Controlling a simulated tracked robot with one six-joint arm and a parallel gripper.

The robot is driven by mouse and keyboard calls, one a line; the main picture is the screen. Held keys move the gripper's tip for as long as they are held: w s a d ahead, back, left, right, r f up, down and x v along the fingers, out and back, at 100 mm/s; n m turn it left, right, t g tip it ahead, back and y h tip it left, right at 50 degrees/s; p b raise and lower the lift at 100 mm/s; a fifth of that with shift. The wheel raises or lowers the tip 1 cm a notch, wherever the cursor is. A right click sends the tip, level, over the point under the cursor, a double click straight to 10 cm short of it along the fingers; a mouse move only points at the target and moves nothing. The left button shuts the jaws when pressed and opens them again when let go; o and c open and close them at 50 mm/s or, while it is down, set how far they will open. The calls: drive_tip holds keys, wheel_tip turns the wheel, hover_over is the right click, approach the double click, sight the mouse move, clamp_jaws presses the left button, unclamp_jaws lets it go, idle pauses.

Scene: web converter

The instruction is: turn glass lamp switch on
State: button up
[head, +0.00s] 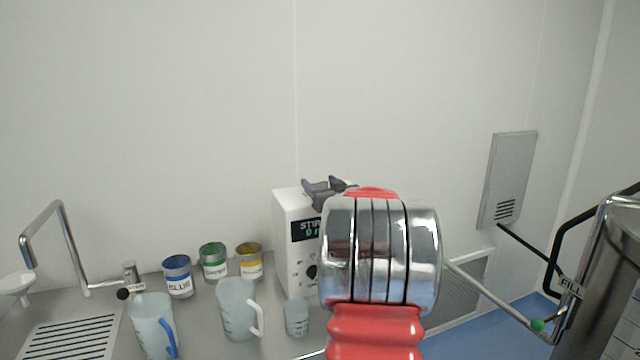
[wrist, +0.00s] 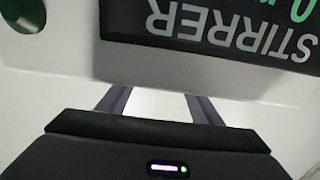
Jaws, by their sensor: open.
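I cannot make out a glass lamp or its switch in either view. My gripper (head: 325,186) shows in the head view as dark fingers at the top of a white stirrer unit, partly behind my own arm. In the wrist view my gripper (wrist: 153,98) is open, its two fingers apart with only a pale surface between them. The white stirrer unit (head: 286,235) has a dark display and knobs on its front. In the wrist view its display (wrist: 225,35) appears upside down, close beyond the fingers. Whether the fingers touch the unit I cannot tell.
Blue (head: 178,277), green (head: 213,261) and yellow (head: 249,262) labelled cans stand left of the stirrer unit. Two jugs (head: 153,322) (head: 237,305) and a small beaker (head: 297,319) stand in front. A bent tap (head: 68,225) is left; a steel vessel (head: 598,285) is right.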

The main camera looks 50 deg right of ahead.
drive_tip(key=c, duration=1.1)
drive_tip(key=shift+o, duration=0.2)
drive_tip(key=shift+d, duration=0.1)
drive_tip(key=shift+m+g+h, duration=0.4)
drive_tip(key=shift+m+h, duration=0.1)
drive_tip(key=shift+h, duration=0.2)
drive_tip(key=shift+m+g+h, duration=1.9)
drive_tip(key=shift+g+h, duration=0.2)
drive_tip(key=shift+s+r+m+g+h, duration=0.1)
drive_tip(key=shift+m+g+h, duration=0.6)
drive_tip(key=shift+m+g, duration=0.65)
drive_tip(key=shift+s+m+g+h, duration=0.1)
drive_tip(key=shift+m+g+h, duration=0.7)
drive_tip(key=shift+g, duration=1.05)
drive_tip(key=o, duration=0.8)
drive_tip(key=shift+c, duration=0.2)
drive_tip(key=o, duration=0.3)
drive_tip(key=shift+w, duration=0.1)
